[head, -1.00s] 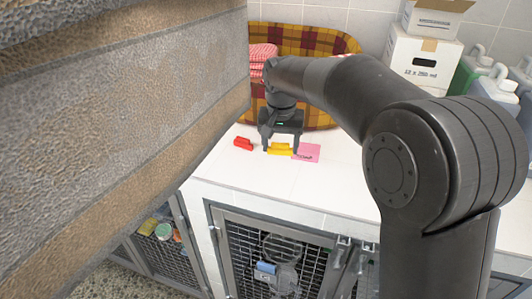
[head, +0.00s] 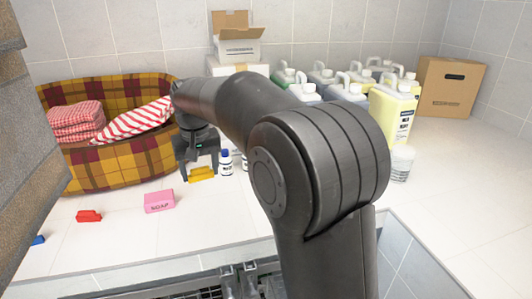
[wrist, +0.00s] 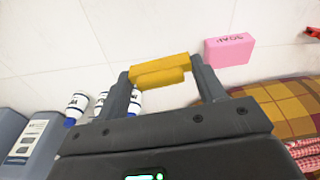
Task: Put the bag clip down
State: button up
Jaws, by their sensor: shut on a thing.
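My gripper (head: 199,176) is shut on a yellow bag clip (head: 202,174), over the white counter (head: 130,240). The clip lies crosswise between the two fingertips in the wrist view (wrist: 160,70). The height of the clip above the counter is hard to tell. A similar red clip (head: 89,216) lies on the counter to the left, and a blue one (head: 38,240) is partly visible at the far left.
A pink soap bar (head: 159,202) lies left of the gripper. Small white bottles (head: 226,162) stand just right of it. A plaid basket (head: 110,165) with towels is behind left; jugs (head: 396,110) and a cardboard box (head: 452,86) stand behind right.

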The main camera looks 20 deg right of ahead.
jog(key=s+d+m, duration=0.1)
jog(key=s+d, duration=0.1)
jog(key=d, duration=1.6)
jog(key=s+d+m, duration=0.1)
jog(key=s+d, duration=0.1)
jog(key=d, duration=1.5)
jog(key=w+a+f, duration=0.3)
jog(key=a, duration=0.1)
jog(key=w+a+f, duration=0.3)
jog(key=w, duration=0.1)
jog(key=shift+w+a+f, duration=0.3)
jog(key=shift+a+f, duration=0.1)
jog(key=shift+f, duration=2.05)
jog(key=o, duration=1)
jog(key=shift+f, duration=0.1)
jog(key=shift+c, duration=0.2)
